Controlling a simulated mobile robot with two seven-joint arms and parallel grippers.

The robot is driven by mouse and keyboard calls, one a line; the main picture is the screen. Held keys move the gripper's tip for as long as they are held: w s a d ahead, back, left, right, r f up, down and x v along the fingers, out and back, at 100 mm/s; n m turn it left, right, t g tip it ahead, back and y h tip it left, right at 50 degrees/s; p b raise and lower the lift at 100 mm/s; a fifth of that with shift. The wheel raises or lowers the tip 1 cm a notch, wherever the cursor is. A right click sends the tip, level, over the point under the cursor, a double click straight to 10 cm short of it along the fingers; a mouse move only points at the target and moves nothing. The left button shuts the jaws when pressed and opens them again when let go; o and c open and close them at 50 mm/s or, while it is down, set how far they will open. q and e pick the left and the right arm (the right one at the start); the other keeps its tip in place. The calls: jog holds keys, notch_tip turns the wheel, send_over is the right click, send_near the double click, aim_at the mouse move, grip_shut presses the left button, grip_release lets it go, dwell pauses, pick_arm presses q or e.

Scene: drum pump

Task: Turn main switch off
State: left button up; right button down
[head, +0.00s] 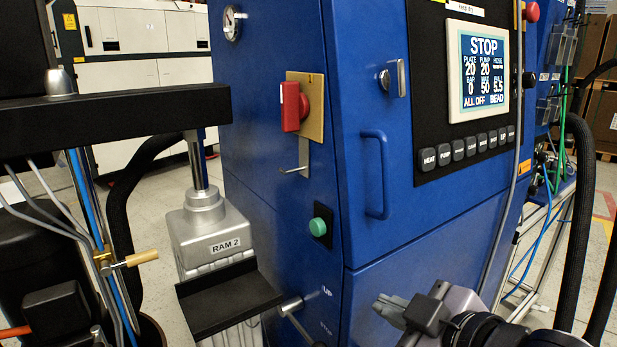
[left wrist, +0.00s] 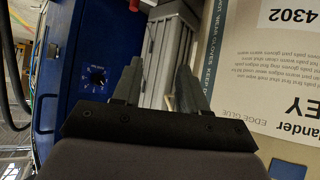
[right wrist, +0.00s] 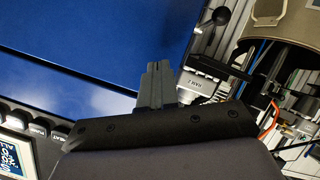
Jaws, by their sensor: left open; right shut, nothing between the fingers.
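The main switch (head: 292,106) is a red rotary handle on a yellow plate (head: 316,92), on the left part of the blue cabinet's front. Its handle stands upright. My right gripper (head: 385,305) is shut and empty at the lower right of the head view, low in front of the cabinet and well apart from the switch. In the right wrist view its fingers (right wrist: 157,68) are together before the blue cabinet (right wrist: 120,35). My left gripper (left wrist: 160,80) is open and empty in the left wrist view; it does not show in the head view.
A metal hasp (head: 300,160) and a green button (head: 319,227) sit below the switch. The blue door handle (head: 378,172) sticks out to the right. The RAM 2 cylinder (head: 213,240) stands at left. The display (head: 478,70) reads STOP. A labelled carton (left wrist: 265,65) is near my left gripper.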

aim_at(292, 94)
jog(key=a+r+n, duration=0.1)
jog(key=r+n, duration=0.1)
jog(key=r, duration=0.2)
jog(key=a+r+n+t+y, duration=0.1)
jog(key=r+n, duration=0.1)
jog(key=r, duration=0.2)
jog(key=a+r+n+y, duration=0.1)
jog(key=r+n, duration=0.1)
jog(key=r, duration=0.2)
jog(key=shift+r+t, duration=0.15)
jog(key=shift+t, duration=0.15)
pick_arm(q)
jog(key=shift+d+f, duration=0.1)
jog(key=shift+f, duration=0.05)
pick_arm(e)
jog(key=s+r+n+y, duration=0.1)
jog(key=s+r+n, duration=0.1)
jog(key=r, duration=0.4)
jog(key=s+r+n+t, duration=0.1)
jog(key=s+r+n, duration=0.1)
jog(key=r+n, duration=0.2)
jog(key=shift+r+n+t+y, duration=0.3)
jog(key=shift+r+y, duration=0.1)
jog(key=shift+r, duration=1.1)
